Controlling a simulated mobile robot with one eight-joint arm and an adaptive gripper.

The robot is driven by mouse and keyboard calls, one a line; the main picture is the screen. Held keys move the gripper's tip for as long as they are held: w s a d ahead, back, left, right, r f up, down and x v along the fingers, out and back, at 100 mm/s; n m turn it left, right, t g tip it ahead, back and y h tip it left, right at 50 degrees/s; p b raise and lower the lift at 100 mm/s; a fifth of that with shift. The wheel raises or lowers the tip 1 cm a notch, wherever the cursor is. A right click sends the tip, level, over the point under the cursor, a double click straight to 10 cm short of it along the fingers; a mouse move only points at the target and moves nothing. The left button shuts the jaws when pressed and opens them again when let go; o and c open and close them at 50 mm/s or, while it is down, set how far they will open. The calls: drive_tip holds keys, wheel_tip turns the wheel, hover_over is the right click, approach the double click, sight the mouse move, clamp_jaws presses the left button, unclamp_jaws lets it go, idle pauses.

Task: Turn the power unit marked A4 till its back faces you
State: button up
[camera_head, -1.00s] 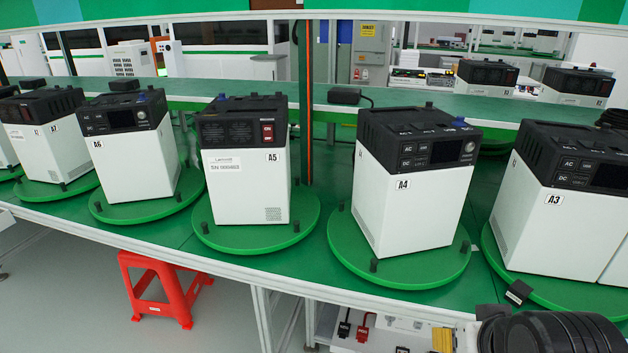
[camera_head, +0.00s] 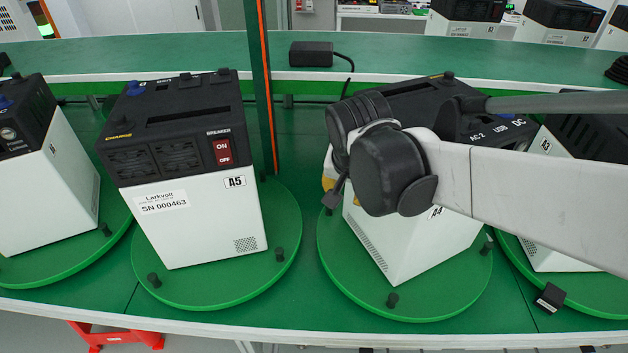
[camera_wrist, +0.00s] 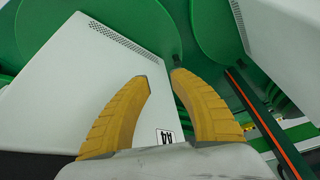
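The A4 power unit (camera_head: 432,250) is a white box with a black top. It stands on a green turntable (camera_head: 440,311) with small black pegs. One bottom corner points toward me, a vented side is at the left, and the A4 label shows under my arm. My arm hides the panel face and part of the top. My gripper is mostly hidden behind my black wrist; a bit of yellow finger shows left of the unit. In the wrist view, my gripper (camera_wrist: 161,76) has its two yellow fingers apart, beside the unit's white side (camera_wrist: 60,85); contact is unclear.
The A5 unit (camera_head: 200,225) stands left on its own turntable (camera_head: 285,215), breaker face toward me. The A3 unit (camera_head: 550,258) is close at the right. A dark post with an orange stripe (camera_head: 267,90) rises behind, between A5 and A4. A black adapter (camera_head: 310,55) lies on the back shelf.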

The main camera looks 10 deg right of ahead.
drive_tip(key=w+a+f+m+g+h+p, duration=0.35)
drive_tip(key=w+f+m, duration=0.4)
drive_tip(key=w, duration=0.45)
drive_tip(key=shift+t+y, duration=0.45)
drive_tip(key=b+x, duration=0.3)
drive_tip(key=x, duration=0.8)
drive_tip(key=shift+d+f+b, duration=0.2)
drive_tip(key=shift+f+b, duration=0.1)
drive_tip(key=shift+b, duration=0.1)
clamp_jaws()
